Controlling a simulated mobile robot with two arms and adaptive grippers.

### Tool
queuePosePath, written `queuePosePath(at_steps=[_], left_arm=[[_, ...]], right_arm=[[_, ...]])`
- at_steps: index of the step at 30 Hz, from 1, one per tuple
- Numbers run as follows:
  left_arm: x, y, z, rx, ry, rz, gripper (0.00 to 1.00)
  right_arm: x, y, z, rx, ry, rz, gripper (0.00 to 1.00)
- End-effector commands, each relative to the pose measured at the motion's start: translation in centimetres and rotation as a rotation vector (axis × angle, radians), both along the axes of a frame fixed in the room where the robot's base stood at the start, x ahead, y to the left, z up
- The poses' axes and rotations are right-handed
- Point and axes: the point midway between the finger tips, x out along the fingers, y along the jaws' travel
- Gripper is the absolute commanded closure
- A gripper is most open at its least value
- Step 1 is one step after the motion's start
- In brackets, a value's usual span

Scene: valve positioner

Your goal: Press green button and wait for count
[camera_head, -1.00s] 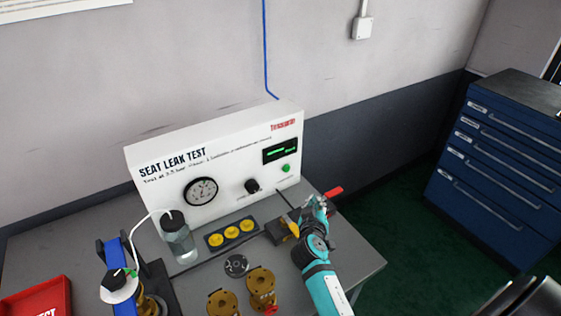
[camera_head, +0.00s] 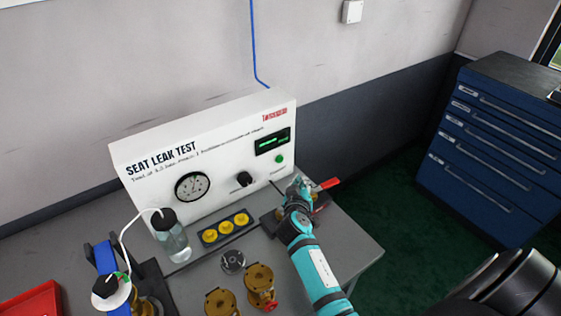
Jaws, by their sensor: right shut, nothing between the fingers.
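The green button (camera_head: 280,159) is small and round, on the right of the white seat leak test panel (camera_head: 150,185), just below a dark display (camera_head: 272,141) with green characters too small to read. My right gripper (camera_head: 297,184) is shut and empty, in front of the panel's lower right and below the button. It is apart from the button in the picture. A black knob (camera_head: 244,179) and a round gauge (camera_head: 192,186) are left of the button. My left gripper is not in view.
A red-handled part (camera_head: 329,183) lies right beside my right gripper. A bottle with a tube (camera_head: 171,238), a tray of yellow caps (camera_head: 226,229) and brass valve bodies (camera_head: 260,285) stand on the grey table (camera_head: 352,245). A blue drawer cabinet (camera_head: 490,150) stands at right.

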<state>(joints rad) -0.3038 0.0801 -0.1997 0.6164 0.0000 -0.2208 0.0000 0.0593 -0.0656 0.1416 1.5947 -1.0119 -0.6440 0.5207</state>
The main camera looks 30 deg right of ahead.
Motion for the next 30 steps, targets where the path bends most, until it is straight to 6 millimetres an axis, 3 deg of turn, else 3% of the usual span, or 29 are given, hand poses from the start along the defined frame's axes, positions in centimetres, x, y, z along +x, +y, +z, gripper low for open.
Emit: queuePosePath(at_steps=[6, 13, 30], left_arm=[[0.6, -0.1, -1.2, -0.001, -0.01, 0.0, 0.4], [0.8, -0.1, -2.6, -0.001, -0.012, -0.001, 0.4], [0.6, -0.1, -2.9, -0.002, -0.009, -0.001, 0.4]], right_arm=[[3.3, 0.2, -0.2, 0.0, -0.002, -0.001, 1.0], [5.8, 0.4, -0.2, 0.0, -0.002, -0.001, 1.0], [6.7, 0.5, 0.0, 0.0, 0.001, 0.0, 1.0]])
